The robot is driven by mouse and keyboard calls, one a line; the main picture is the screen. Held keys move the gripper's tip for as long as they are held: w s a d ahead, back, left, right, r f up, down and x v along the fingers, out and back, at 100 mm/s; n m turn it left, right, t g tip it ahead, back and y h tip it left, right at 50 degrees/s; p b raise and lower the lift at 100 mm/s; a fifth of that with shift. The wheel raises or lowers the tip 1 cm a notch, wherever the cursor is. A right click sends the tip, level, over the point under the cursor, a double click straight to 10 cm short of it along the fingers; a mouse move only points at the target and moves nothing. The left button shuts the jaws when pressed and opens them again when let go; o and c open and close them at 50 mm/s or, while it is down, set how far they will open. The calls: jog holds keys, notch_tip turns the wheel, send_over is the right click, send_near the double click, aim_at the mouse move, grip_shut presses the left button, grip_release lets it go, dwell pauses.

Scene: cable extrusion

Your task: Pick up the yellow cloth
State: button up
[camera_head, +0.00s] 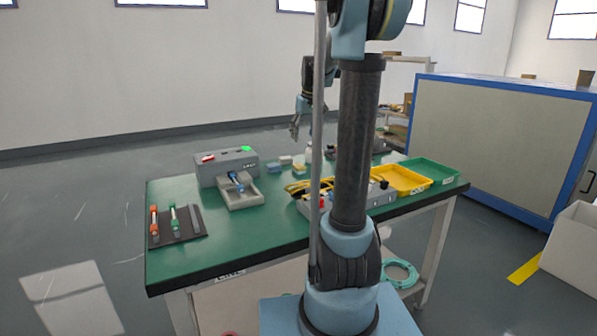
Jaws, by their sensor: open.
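My gripper (295,128) is open and empty, in the air above the far part of the green table (240,250). A small pale yellowish piece (285,159) lies near the table's back edge, below my gripper and apart from it. It may be the yellow cloth, but it is too small to tell. A small blue piece (273,169) lies just in front of it. My arm hides part of the table's middle.
A grey machine (228,166) stands at the back left of the table. A dark mat (178,228) with several tools lies at the left. A yellow tray (402,180) and a green tray (430,171) are at the right. The table's front left is clear.

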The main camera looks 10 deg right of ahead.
send_over(299, 165)
jog(key=s, duration=0.3)
notch_tip(299, 165, down, 10)
jog(key=shift+w+d+f, duration=0.1)
jog(key=shift+f, duration=0.15)
jog(key=shift+w+d+x, duration=0.1)
jog(key=shift+w+x, duration=0.1)
jog(key=shift+x, duration=1.1)
jog(key=shift+w+d+x, duration=0.15)
jog(key=shift+w+x, duration=0.05)
jog(key=shift+x, duration=1.1)
jog(key=c, duration=1)
jog(key=shift+r, duration=0.15)
jog(key=shift+c, duration=0.2)
notch_tip(299, 165, up, 10)
